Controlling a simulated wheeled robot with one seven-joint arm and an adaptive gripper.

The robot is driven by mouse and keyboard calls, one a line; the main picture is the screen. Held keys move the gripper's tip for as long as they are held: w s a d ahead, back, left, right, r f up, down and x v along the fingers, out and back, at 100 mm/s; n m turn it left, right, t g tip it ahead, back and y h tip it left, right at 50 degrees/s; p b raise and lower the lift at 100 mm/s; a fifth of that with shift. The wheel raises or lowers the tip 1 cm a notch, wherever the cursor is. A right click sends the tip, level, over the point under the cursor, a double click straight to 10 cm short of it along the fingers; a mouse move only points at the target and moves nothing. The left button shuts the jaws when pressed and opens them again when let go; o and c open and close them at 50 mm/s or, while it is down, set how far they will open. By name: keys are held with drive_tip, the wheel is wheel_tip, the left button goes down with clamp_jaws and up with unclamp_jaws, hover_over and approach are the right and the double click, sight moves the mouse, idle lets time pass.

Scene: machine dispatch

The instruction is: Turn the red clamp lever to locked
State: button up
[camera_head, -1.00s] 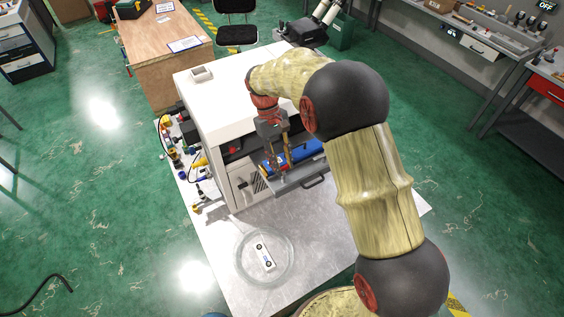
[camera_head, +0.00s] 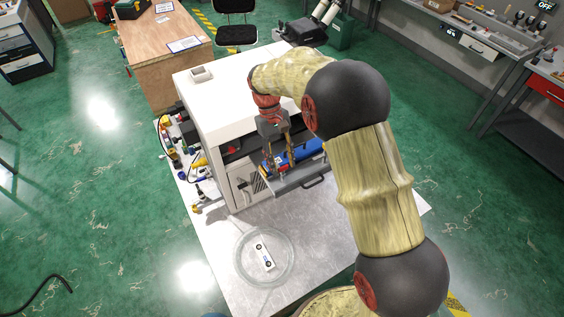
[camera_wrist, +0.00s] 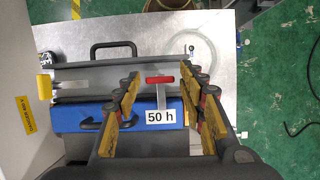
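The clamp lever shows in the wrist view as a short red bar (camera_wrist: 158,79) on a grey stem. It lies between the two fingers of my gripper (camera_wrist: 161,75), beside a blue unit (camera_wrist: 78,117) with a white "50 h" label (camera_wrist: 161,117). My gripper is open, with yellow-padded fingers apart on either side of the lever, and nothing is held. In the head view my gripper (camera_head: 282,168) points down over the grey pulled-out drawer (camera_head: 293,184) and the blue unit (camera_head: 311,150). The lever is hard to make out there.
The drawer belongs to a white machine (camera_head: 225,95) on a pale table (camera_head: 330,225). A dark handle (camera_wrist: 113,46) sits on the drawer front. A yellow-ended part (camera_wrist: 45,84) is at the left.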

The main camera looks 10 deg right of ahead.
drive_tip(key=shift+o, duration=0.4)
drive_tip(key=v, duration=1.2)
drive_tip(key=shift+w+a+f, duration=0.1)
drive_tip(key=shift+w, duration=0.05)
drive_tip(key=s+d+f+m+t+b, duration=0.1)
drive_tip(key=s+d+f+t+b, duration=0.2)
drive_tip(key=s+b, duration=0.6)
drive_tip(key=s+d+f+m+t+y+b, duration=0.1)
drive_tip(key=s+d+f+m+t+b, duration=0.1)
drive_tip(key=s+d+f+b, duration=0.3)
drive_tip(key=s+d+f+m+t+b, duration=0.1)
drive_tip(key=s+d+f+t+b, duration=0.3)
drive_tip(key=s+f+b, duration=0.5)
drive_tip(key=s+d+b, duration=0.1)
drive_tip(key=s+b, duration=0.3)
drive_tip(key=s, duration=0.3)
drive_tip(key=shift+f+t+y, duration=0.2)
drive_tip(key=shift+t+y, duration=0.1)
